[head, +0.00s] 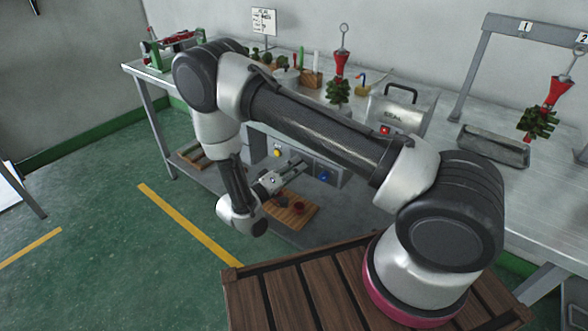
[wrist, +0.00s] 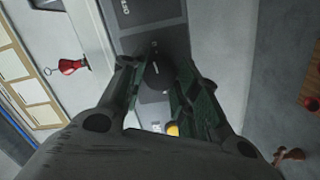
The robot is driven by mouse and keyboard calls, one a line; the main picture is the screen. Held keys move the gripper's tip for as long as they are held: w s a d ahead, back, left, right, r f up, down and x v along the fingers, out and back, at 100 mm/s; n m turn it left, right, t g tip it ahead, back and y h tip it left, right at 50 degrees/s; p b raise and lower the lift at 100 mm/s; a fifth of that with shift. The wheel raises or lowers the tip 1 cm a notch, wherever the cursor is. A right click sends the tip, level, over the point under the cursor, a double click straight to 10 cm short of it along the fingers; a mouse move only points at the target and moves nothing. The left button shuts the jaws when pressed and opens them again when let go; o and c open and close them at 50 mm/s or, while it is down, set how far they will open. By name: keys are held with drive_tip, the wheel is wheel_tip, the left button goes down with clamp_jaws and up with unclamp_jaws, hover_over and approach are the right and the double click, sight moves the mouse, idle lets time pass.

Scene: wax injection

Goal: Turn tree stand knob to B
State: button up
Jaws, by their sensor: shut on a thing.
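In the wrist view a dark knob (wrist: 156,74) on a grey control panel (wrist: 150,17) sits between the two fingers of my gripper (wrist: 158,66). The fingers are shut on the knob from both sides. A small white mark shows near the knob, but I cannot read which letter it points to. In the head view my gripper (head: 299,165) reaches the front of the panel (head: 328,178) under the bench, and the knob is hidden there by the fingers.
The metal bench (head: 480,185) above holds wax trees with red bases, a SEAL box (head: 410,115) and a metal tray (head: 492,146). A wooden board (head: 290,211) lies on the shelf below.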

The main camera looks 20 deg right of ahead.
drive_tip(key=shift+s+f+m, duration=0.1)
drive_tip(key=shift+f+m, duration=0.05)
drive_tip(key=shift+m, duration=0.55)
drive_tip(key=o, duration=1)
drive_tip(key=shift+o, duration=0.2)
drive_tip(key=v, duration=1.2)
drive_tip(key=shift+r, duration=0.25)
